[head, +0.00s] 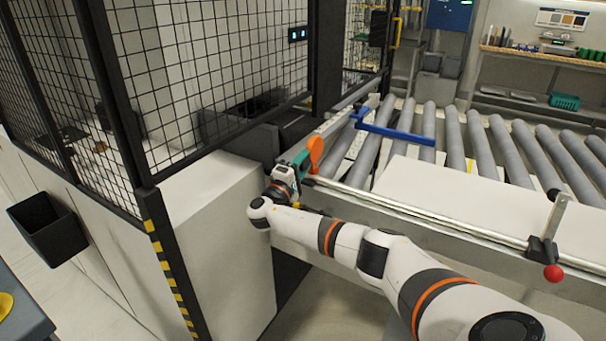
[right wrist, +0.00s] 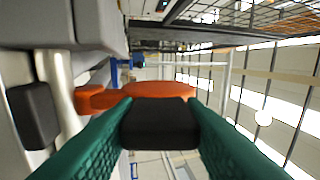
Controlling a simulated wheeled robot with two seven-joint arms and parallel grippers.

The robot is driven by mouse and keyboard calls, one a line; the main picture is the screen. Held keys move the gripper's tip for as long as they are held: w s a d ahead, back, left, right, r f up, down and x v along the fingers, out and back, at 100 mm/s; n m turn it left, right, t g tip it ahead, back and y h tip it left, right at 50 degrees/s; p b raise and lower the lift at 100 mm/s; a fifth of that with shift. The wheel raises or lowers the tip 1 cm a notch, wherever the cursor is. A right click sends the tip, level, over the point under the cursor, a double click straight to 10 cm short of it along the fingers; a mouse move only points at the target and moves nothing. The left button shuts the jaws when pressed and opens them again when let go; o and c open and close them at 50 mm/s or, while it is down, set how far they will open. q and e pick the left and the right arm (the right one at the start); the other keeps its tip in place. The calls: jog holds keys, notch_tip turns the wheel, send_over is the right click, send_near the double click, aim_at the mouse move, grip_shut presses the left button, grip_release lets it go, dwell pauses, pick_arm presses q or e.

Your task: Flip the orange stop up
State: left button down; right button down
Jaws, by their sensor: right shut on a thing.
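The orange stop (head: 315,149) is at the left end of the conveyor's front rail, and in the head view its rounded orange part stands up above the rail. My right gripper (head: 301,160), with green fingers, is at the stop from the near left side. In the right wrist view the green fingers of my right gripper (right wrist: 160,125) are shut on the stop's black end block. The orange arm of the stop (right wrist: 155,93) shows just behind that block. The fingers hide part of the stop's lower end in the head view. My left gripper is not in view.
A roller conveyor (head: 428,125) runs to the right, with a white panel (head: 450,190) on it. A blue bar (head: 395,132) lies over the rollers. A steel rail (head: 420,212) with a red knob (head: 553,272) runs along the front. A mesh fence (head: 210,80) stands left.

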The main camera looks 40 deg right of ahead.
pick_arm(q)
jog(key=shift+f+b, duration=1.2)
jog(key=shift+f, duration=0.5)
pick_arm(e)
jog(key=shift+s+a+f+h, duration=0.1)
jog(key=shift+a+f+h, duration=0.3)
jog(key=shift+h, duration=0.4)
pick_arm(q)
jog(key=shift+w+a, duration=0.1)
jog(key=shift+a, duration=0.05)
pick_arm(e)
jog(key=c, duration=0.9)
grip_release()
jog(key=shift+f, duration=0.1)
pick_arm(q)
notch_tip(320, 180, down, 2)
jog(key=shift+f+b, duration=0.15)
jog(key=shift+b, duration=0.95)
pick_arm(e)
jog(key=v, duration=1.2)
jog(key=shift+d, duration=0.1)
